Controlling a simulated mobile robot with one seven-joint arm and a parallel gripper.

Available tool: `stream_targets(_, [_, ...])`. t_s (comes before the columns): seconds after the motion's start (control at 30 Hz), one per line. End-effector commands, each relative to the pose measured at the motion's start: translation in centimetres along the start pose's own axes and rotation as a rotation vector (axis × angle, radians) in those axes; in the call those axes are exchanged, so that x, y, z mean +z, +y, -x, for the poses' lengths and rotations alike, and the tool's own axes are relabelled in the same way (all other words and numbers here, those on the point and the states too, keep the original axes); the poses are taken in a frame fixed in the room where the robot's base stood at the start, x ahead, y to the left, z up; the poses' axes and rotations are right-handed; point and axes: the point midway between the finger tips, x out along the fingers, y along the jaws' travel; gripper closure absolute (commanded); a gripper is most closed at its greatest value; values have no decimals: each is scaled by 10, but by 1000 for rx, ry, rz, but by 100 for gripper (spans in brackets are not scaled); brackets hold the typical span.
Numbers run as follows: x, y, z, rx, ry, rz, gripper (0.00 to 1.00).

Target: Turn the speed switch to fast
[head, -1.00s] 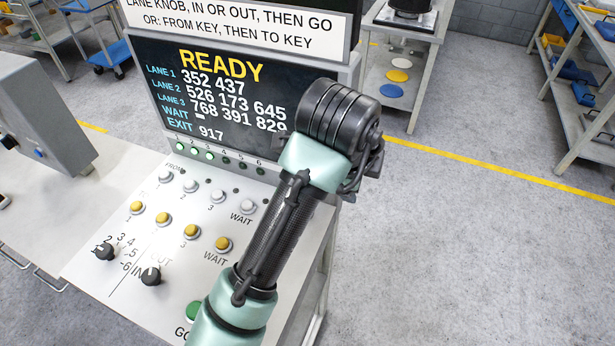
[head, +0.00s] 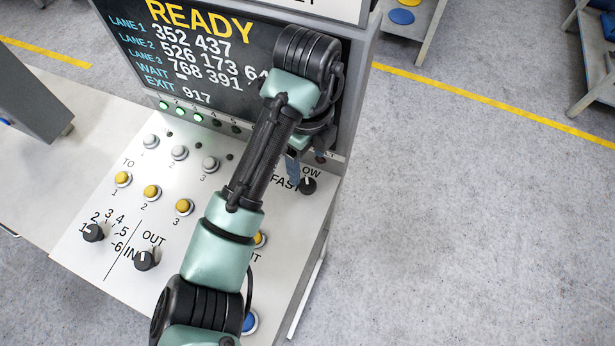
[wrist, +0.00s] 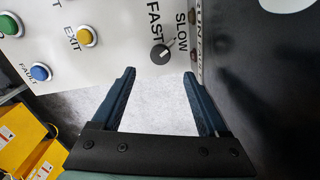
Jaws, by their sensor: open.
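The speed switch (head: 308,185) is a small black knob with a white mark at the right of the sloped panel. Its labels FAST and SLOW are partly hidden by my arm in the head view. In the wrist view the switch (wrist: 160,54) is whole, with both labels above it; its white mark seems to lean toward SLOW. My gripper (wrist: 160,73) is open and empty, its two blue fingers on either side of the switch's line, with the tips just short of it in the picture. In the head view my gripper (head: 293,172) is beside the switch, above the panel.
The upright screen (head: 190,60) reading READY stands close behind the switch. Yellow EXIT (wrist: 85,37) and blue FAULT (wrist: 40,72) buttons lie left in the wrist view. Two other black knobs, the left one (head: 93,232) included, sit at the panel's left. Open floor lies right.

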Motion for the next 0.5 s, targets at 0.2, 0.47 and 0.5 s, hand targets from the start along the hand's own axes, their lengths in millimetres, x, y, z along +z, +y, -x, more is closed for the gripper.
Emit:
stream_targets(0.2, [-1,1,-49,3,4,1,23])
stream_targets(0.47, [0,1,-80,3,1,1,23])
stream_targets(0.5, [0,1,-83,2,0,1,23])
